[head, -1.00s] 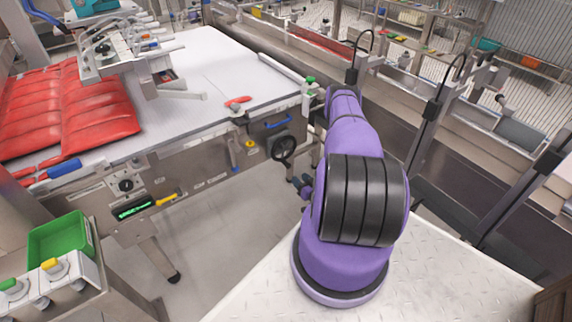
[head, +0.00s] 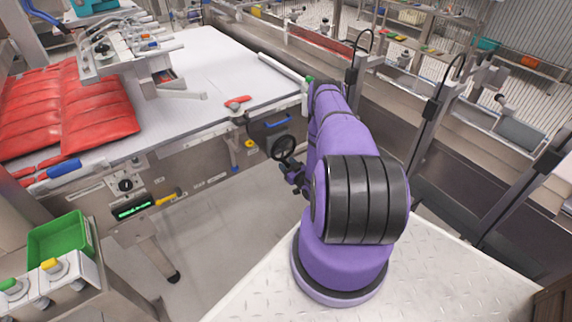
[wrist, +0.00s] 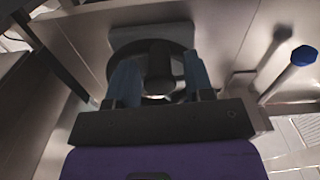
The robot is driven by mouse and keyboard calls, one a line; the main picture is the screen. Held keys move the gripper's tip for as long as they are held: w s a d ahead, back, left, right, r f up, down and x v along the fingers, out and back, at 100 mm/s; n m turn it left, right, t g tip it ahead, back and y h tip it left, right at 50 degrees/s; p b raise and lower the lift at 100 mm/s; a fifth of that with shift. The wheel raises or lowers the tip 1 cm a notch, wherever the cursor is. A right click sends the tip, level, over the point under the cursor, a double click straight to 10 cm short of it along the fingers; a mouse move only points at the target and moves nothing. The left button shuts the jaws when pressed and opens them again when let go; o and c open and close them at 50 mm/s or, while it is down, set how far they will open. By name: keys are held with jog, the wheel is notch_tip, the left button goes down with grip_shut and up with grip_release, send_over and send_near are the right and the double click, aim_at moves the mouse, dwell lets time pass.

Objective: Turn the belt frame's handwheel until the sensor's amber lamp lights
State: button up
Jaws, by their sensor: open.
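The black handwheel (head: 284,148) is on the side of the belt frame (head: 205,163), left of my arm. In the wrist view the wheel's dark rim (wrist: 128,50) shows ahead of my gripper (wrist: 160,75). My gripper's two blue-grey fingers are open, with the wheel's dark upright handle (wrist: 160,62) between them. I cannot tell whether either finger touches it. In the head view my gripper (head: 289,165) is at the wheel's lower right, partly hidden by my arm. I cannot make out the sensor or a lit amber lamp for certain.
Red packs (head: 70,105) lie on the white belt (head: 200,75). A blue handle (head: 278,121) is just above the wheel, and a blue knob (wrist: 304,55) on a rod is right of my gripper. A green bin (head: 60,238) stands at lower left.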

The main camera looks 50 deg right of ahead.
aim_at(275, 159)
jog(key=shift+w+d, duration=0.15)
jog(key=shift+w, duration=0.4)
grip_shut()
jog(key=a+m, duration=0.1)
jog(key=m, duration=0.1)
jog(key=a+r+m, duration=0.1)
jog(key=m, duration=0.1)
jog(key=shift+w, duration=0.2)
jog(key=shift+w+a+r+m, duration=0.1)
jog(key=shift+a+r+m, duration=0.15)
jog(key=shift+m, duration=0.6)
jog(key=shift+a+r+m, duration=0.3)
jog(key=shift+m, duration=0.5)
jog(key=shift+w+a+r+m, duration=0.1)
jog(key=shift+a+r+m, duration=0.15)
jog(key=shift+m, duration=0.6)
